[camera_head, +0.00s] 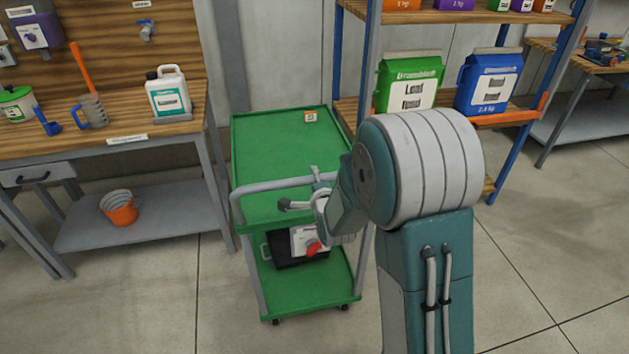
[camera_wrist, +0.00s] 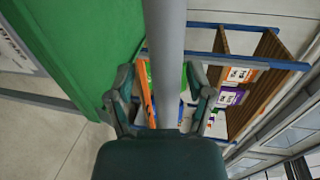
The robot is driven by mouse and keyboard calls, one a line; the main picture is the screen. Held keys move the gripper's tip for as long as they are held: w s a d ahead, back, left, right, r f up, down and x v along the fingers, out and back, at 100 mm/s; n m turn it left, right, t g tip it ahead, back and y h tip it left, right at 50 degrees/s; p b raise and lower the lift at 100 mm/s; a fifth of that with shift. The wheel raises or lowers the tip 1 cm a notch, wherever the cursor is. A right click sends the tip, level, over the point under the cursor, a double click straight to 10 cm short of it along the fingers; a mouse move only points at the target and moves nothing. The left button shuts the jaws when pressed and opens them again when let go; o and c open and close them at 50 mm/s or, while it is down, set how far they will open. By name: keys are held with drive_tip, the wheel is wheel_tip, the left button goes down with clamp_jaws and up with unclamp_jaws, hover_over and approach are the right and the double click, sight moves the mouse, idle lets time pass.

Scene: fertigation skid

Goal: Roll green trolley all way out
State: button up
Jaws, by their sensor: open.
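The green trolley (camera_head: 270,140) stands between the workbench and the shelving in the head view. It has two green decks and a grey push handle (camera_head: 262,186) at its near end. My gripper (camera_head: 300,187) is open at the right part of this handle. In the wrist view the grey handle bar (camera_wrist: 165,30) runs between the two spread fingers of my gripper (camera_wrist: 163,88). I cannot tell whether the fingers touch it. The green top deck (camera_wrist: 80,40) fills the left of that view. My arm hides the trolley's right side in the head view.
A dark box (camera_head: 285,252) sits on the trolley's lower deck (camera_head: 305,294). The workbench (camera_head: 120,150) stands close on the left, with an orange bucket (camera_head: 120,207) below. Shelving with green (camera_head: 408,82) and blue (camera_head: 487,82) bags stands right. Floor in front is clear.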

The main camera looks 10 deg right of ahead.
drive_tip(key=shift+r, duration=0.1)
drive_tip(key=v, duration=0.7)
drive_tip(key=shift+s, duration=0.25)
drive_tip(key=s+r+n+g, duration=0.5)
drive_tip(key=s+n, duration=0.4)
drive_tip(key=s, duration=0.4)
drive_tip(key=s+r+n+g, duration=0.5)
drive_tip(key=s+n, duration=0.4)
drive_tip(key=s, duration=0.5)
drive_tip(key=shift+r, duration=0.6)
drive_tip(key=shift+d, duration=0.1)
idle(0.6)
